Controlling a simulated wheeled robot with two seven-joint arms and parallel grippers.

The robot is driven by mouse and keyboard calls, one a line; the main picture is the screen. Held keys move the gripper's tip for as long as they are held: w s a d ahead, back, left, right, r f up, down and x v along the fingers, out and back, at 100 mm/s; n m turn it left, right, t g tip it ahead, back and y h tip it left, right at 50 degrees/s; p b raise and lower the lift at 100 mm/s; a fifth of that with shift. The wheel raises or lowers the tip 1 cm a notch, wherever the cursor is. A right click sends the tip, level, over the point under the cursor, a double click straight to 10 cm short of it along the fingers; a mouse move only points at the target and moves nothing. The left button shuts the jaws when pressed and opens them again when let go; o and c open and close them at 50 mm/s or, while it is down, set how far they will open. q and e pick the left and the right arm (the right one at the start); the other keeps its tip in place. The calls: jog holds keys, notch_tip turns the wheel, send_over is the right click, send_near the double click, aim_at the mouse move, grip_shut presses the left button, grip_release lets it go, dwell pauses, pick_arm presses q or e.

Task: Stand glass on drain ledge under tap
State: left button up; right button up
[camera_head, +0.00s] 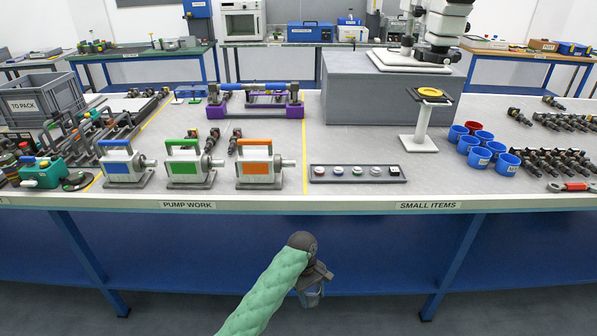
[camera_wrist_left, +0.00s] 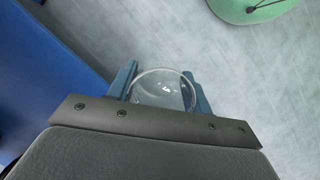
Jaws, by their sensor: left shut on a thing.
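My left gripper (camera_head: 314,283) hangs in front of the workbench, below the level of its top, over the floor. It is shut on a clear glass (camera_wrist_left: 164,92), which sits between the two blue fingers in the left wrist view. I look at its round rim there, and it seems empty. In the head view the glass (camera_head: 313,298) is small and partly hidden by the gripper; its tilt is hard to tell. I cannot make out a tap or a drain ledge in either view. My right gripper is not in view.
The workbench (camera_head: 365,193) front edge runs across the head view beyond the gripper. On it stand several pumps (camera_head: 190,165), a button strip (camera_head: 357,173), a small stand (camera_head: 420,130), several blue cups (camera_head: 474,150) and a grey block (camera_head: 375,90).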

pick_arm(q)
jog(key=s+a+r+m+y, duration=0.1)
jog(key=s+a+r+m, duration=0.35)
jog(key=r, duration=0.35)
jog(key=s+a+r+m+y, duration=0.1)
jog(key=s+a+r+m, duration=0.25)
jog(key=a+r, duration=0.3)
jog(key=w+a+r, duration=0.1)
jog(key=a+r, duration=0.2)
jog(key=a, duration=0.4)
jog(key=w+a+r+n, duration=0.1)
jog(key=w+a+r, duration=0.1)
jog(key=a+r, duration=0.2)
jog(key=a, duration=0.3)
jog(key=shift+w+g, duration=0.2)
jog(key=shift+g, duration=0.1)
